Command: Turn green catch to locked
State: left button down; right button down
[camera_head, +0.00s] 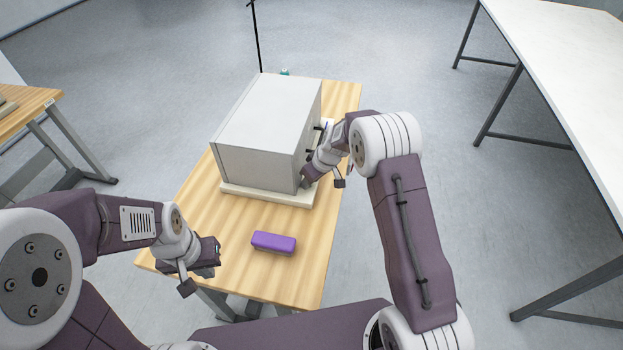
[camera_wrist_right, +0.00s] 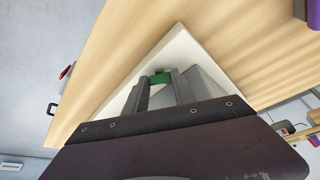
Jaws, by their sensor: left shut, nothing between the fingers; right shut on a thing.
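The green catch (camera_wrist_right: 160,78) shows between my fingertips in the right wrist view, low beside the grey machine box (camera_head: 265,120). My right gripper (camera_head: 306,183) is at the box's right side, near its front corner, and is shut on the green catch. The fingers cover part of the catch, so how far it is turned cannot be told. In the head view the catch is hidden behind my gripper. My left gripper (camera_head: 214,262) is shut and empty over the table's front left, apart from the box.
The box stands on a pale base plate (camera_head: 265,196) on a wooden table (camera_head: 205,205). A purple block (camera_head: 273,243) lies in front of it. Dark fittings stick out of the box's right side near my right arm. A white table (camera_head: 570,70) stands at the right.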

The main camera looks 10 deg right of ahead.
jog(key=shift+w+r+m, duration=0.15)
jog(key=shift+m, duration=0.15)
jog(key=c, duration=1)
grip_release()
jog(key=shift+c, duration=0.2)
jog(key=shift+s, duration=0.25)
